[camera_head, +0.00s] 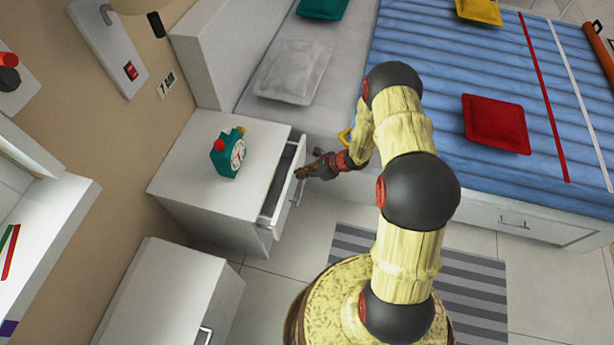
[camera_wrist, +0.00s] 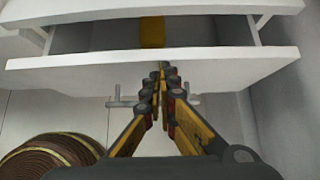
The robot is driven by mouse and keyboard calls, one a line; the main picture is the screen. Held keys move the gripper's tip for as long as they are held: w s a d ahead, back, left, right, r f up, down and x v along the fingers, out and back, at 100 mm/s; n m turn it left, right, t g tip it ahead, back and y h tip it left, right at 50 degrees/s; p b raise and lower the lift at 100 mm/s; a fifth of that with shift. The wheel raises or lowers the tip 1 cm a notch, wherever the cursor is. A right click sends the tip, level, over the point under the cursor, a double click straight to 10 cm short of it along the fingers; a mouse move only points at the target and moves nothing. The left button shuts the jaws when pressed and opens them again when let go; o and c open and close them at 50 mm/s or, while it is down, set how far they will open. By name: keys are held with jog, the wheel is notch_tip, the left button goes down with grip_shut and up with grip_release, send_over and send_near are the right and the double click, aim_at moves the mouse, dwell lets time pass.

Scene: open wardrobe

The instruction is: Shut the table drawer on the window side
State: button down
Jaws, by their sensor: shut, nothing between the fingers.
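A white bedside table (camera_head: 190,170) stands beside the bed, and its top drawer (camera_head: 286,186) is pulled partly out. In the wrist view the drawer's white front (camera_wrist: 60,74) spans the picture, with a dark interior and a yellow thing (camera_wrist: 152,32) inside. A grey bar handle (camera_wrist: 122,103) is on the front. My gripper (camera_head: 308,172) is shut and empty at the drawer front. In the wrist view my gripper (camera_wrist: 163,70) points at the front's middle, its tips overlapping it above the handle; contact is unclear. No window shows, so I cannot tell the window side.
The bed (camera_head: 460,90) with pillows lies right of the table. Another white cabinet (camera_head: 170,295) stands nearer. A grey striped rug (camera_head: 465,285) lies on the floor.

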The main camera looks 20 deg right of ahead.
jog(key=shift+w+a, duration=0.85)
jog(key=shift+a, duration=0.25)
